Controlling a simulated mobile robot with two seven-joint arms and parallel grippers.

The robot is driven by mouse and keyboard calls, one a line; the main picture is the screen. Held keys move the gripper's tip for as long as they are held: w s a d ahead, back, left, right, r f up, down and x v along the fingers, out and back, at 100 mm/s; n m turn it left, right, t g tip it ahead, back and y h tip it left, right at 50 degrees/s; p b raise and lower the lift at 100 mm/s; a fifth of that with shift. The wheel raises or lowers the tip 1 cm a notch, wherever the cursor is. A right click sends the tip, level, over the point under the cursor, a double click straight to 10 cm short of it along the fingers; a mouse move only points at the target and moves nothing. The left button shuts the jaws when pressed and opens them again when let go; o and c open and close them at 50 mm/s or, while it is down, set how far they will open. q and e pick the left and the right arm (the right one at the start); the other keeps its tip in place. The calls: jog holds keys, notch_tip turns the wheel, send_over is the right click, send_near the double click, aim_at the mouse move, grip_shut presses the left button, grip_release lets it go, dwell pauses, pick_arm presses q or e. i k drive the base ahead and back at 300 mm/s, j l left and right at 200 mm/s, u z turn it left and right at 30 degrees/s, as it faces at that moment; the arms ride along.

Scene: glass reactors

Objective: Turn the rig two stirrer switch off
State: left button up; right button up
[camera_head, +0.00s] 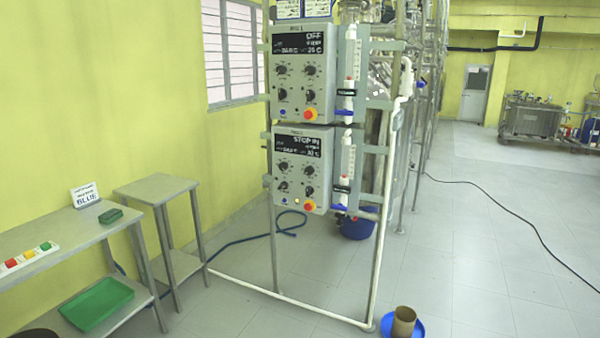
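Two grey control boxes hang one above the other on a metal frame in the head view. The upper box (301,75) has a label that seems to read RIG 1, and its display shows OFF. The lower box (298,190) has a label too small to read surely; its display (299,144) shows STOP IN and smaller blurred text. The lower box has several black knobs, a blue button (284,201), a small lit spot beside it and a red-and-yellow button (309,206). Which control is the stirrer switch I cannot tell. Neither of my grippers is in view.
A bench (65,240) at the left holds a row of coloured buttons (27,258) and a sign reading BLUE (85,196). A small stand (155,190) is beside it. A blue dish (412,325) with a brown cup lies on the floor. The floor at the right is mostly clear, with a black cable.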

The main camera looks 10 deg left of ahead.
aim_at(284, 185)
jog(key=i+j, duration=0.15)
jog(key=i, duration=0.85)
